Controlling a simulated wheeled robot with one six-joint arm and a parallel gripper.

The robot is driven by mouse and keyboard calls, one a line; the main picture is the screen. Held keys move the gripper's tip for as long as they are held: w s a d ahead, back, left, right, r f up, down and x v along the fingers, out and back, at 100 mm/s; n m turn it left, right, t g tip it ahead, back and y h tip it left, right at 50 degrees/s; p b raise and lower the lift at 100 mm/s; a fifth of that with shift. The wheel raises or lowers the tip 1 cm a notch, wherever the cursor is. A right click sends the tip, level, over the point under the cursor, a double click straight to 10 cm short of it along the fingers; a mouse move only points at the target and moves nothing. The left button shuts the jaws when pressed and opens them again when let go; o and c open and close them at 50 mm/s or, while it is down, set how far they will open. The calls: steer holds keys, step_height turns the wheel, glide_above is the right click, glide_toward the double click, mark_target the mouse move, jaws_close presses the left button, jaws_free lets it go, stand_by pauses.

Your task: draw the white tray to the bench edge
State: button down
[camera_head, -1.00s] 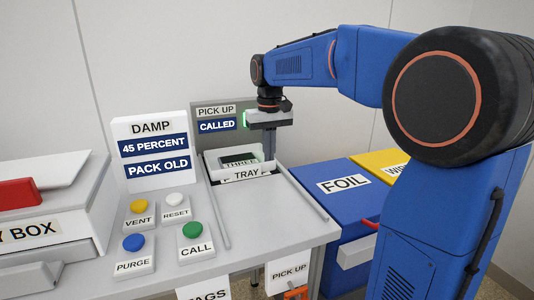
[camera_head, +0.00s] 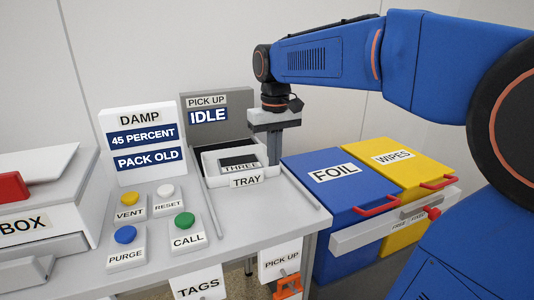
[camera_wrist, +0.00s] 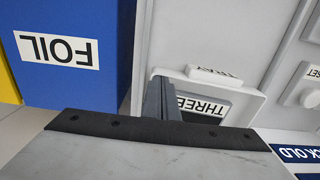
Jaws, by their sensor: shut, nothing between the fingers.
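The white tray (camera_head: 212,166) sits on the grey bench between two thin rails, near the back. A TRAY label (camera_head: 246,181) is on its front. A dark block marked THREE (camera_head: 240,163) lies inside it. My gripper (camera_head: 276,160) is shut and empty, pointing down at the tray's right rear side. In the wrist view the closed fingers (camera_wrist: 163,98) are beside the THREE block (camera_wrist: 203,106), close to the tray's side wall. Whether they touch the tray cannot be told. The tray's label tab (camera_wrist: 215,76) also shows there.
A grey sign (camera_head: 215,116) behind the tray reads IDLE. Several buttons, including the green CALL button (camera_head: 185,220), stand left of the rails. A blue FOIL bin (camera_head: 330,195) and yellow WIPES bin (camera_head: 405,160) stand right. The bench ahead of the tray is clear.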

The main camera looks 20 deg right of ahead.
steer(key=s, duration=1.4)
steer(key=shift+w, duration=0.55)
steer(key=w, duration=0.3)
steer(key=shift+r, duration=0.25)
step_height(320, 180, up, 9)
steer(key=shift+r, duration=0.2)
steer(key=shift+s, duration=0.15)
